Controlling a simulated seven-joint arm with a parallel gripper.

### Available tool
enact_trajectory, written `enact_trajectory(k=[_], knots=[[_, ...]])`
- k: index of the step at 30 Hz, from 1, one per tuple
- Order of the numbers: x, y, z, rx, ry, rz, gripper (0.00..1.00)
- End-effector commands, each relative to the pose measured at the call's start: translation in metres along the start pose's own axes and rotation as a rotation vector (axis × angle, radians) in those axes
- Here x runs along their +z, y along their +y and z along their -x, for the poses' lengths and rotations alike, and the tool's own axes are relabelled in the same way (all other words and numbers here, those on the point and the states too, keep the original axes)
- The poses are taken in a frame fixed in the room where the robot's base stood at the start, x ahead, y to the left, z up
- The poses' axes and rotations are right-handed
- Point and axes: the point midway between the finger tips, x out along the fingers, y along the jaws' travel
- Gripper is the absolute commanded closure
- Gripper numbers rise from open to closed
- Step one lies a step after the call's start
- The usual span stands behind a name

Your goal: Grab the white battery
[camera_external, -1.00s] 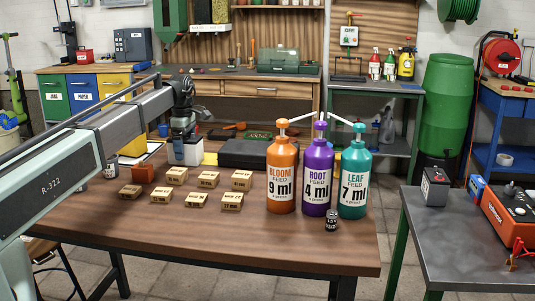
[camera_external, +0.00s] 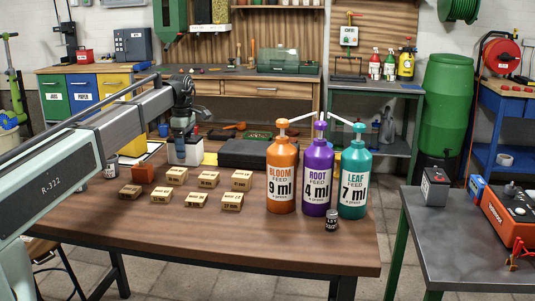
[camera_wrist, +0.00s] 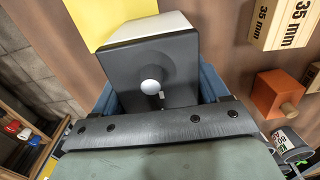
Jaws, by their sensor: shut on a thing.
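The white battery (camera_external: 187,153) is a white box with a dark top at the back left of the wooden table. My gripper (camera_external: 184,131) comes down on it from above. In the wrist view the battery's dark top (camera_wrist: 150,65) has a round pale knob, and a white side shows beyond it. The blue fingers of my gripper (camera_wrist: 160,92) are shut on the battery, one on each side. I cannot tell whether its base touches the table.
A yellow sheet (camera_wrist: 88,20) lies by the battery. A black case (camera_external: 255,154) is to its right. An orange block (camera_external: 144,173) and several labelled wooden blocks (camera_external: 208,179) stand in front. Three pump bottles (camera_external: 317,185) stand at the right.

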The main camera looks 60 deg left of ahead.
Motion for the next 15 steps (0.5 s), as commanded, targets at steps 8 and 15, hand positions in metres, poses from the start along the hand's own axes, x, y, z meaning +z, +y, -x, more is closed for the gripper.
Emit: enact_trajectory(k=[8, 15], knots=[[0.0, -0.0003, 0.001, 0.0, 0.0, 0.0, 1.0], [0.0001, 0.0, 0.0028, 0.001, 0.0, 0.0, 1.0]])
